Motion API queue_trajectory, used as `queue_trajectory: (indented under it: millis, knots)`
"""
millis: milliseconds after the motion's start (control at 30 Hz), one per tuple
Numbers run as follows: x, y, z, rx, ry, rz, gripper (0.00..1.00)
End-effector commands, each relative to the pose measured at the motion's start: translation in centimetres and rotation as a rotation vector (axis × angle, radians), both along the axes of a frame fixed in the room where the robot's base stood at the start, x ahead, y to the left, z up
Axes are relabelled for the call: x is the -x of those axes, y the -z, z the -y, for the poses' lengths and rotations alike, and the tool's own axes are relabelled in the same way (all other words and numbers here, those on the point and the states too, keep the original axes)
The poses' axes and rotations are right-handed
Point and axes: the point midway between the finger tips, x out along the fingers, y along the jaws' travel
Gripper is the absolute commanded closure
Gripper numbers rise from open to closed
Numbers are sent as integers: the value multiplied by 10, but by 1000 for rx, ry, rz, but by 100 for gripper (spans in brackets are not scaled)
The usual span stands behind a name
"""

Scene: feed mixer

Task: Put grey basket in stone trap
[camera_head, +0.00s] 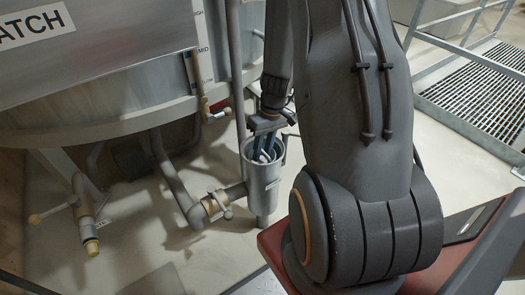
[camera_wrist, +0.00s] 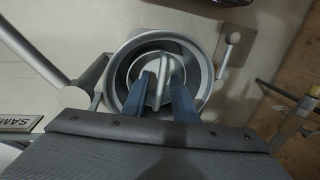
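The stone trap (camera_head: 264,190) is an upright, open-topped metal cylinder near the floor, joined to pipework on its left. From above, its round rim (camera_wrist: 120,56) shows in the wrist view. The grey basket (camera_wrist: 160,57) is inside the trap, its round edge within the trap's rim and its handle (camera_wrist: 163,80) standing up in the middle. My gripper (camera_head: 266,152) points down into the trap's mouth. Its two blue fingers (camera_wrist: 161,84) stand on either side of the handle. I cannot tell whether they press on it. The basket's lower part is hidden.
A lever with a ball end (camera_wrist: 231,42) stands beside the trap's rim. A valve (camera_head: 218,204) sits on the pipe left of the trap, and another brass valve (camera_head: 86,222) is farther left. The big mixer tank (camera_head: 120,95) overhangs behind. Pale floor lies in front.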

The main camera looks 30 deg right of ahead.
Motion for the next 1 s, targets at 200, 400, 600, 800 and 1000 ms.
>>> queue_trajectory:
  millis: [200, 400, 600, 800, 1000]
  knots:
    - [-1, -22, 4, 1, 0, 3, 74]
    - [-1, -63, 12, 2, 0, 4, 74]
    - [-1, -98, 19, 2, 1, 3, 74]
    - [-1, -117, 23, 0, 0, 1, 74]
    - [-1, -121, 23, 0, 0, 0, 74]
